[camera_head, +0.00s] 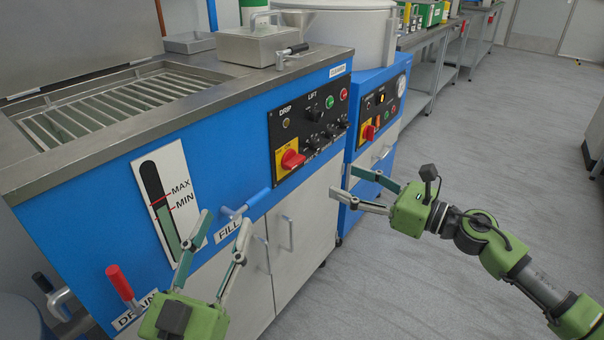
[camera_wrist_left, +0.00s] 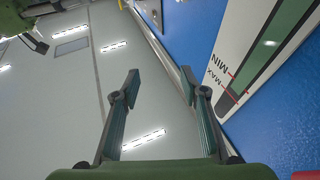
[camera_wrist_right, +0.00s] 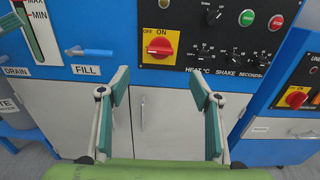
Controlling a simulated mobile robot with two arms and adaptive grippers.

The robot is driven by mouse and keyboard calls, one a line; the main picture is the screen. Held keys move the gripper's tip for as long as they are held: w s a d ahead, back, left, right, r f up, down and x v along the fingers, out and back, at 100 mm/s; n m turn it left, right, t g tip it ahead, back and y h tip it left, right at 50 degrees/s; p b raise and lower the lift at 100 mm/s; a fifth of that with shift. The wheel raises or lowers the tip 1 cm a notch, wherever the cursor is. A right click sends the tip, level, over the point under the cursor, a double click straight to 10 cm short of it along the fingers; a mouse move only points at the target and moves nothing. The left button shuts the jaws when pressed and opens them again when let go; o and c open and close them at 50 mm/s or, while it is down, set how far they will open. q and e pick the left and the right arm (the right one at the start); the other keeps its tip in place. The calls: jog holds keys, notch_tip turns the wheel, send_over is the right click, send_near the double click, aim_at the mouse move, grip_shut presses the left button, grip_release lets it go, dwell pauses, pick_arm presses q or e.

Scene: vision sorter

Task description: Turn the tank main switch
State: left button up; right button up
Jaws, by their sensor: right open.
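The tank main switch is a red rotary knob (camera_head: 291,160) on a yellow plate, at the lower left of the black control panel on the blue tank. In the right wrist view the red knob (camera_wrist_right: 160,46) lies level under the OFF and ON labels, beyond the fingertips. My right gripper (camera_head: 345,183) is open and empty, to the right of the switch and apart from it. My left gripper (camera_head: 224,222) is open and empty in front of the tank, below and left of the switch. In the left wrist view the left fingers (camera_wrist_left: 160,78) stand apart.
The blue FILL handle (camera_head: 236,212) juts out below the panel's left side. A red-gripped DRAIN lever (camera_head: 120,284) is at lower left. A second blue unit with its own red switch (camera_head: 369,132) stands to the right. Floor on the right is clear.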

send_near(299, 162)
jog(key=x, duration=0.2)
jog(key=b+x, duration=0.1)
jog(key=x, duration=0.5)
pick_arm(q)
jog(key=s+r+t, duration=0.3)
jog(key=r, duration=0.2)
jog(key=shift+a+r+h, duration=0.15)
jog(key=shift+r+h, duration=0.1)
jog(key=shift+h, duration=0.15)
pick_arm(e)
jog(key=shift+w+a, duration=0.4)
jog(key=shift+a, duration=0.2)
pick_arm(q)
jog(key=shift+s, duration=0.1)
pick_arm(e)
jog(key=c, duration=1.1)
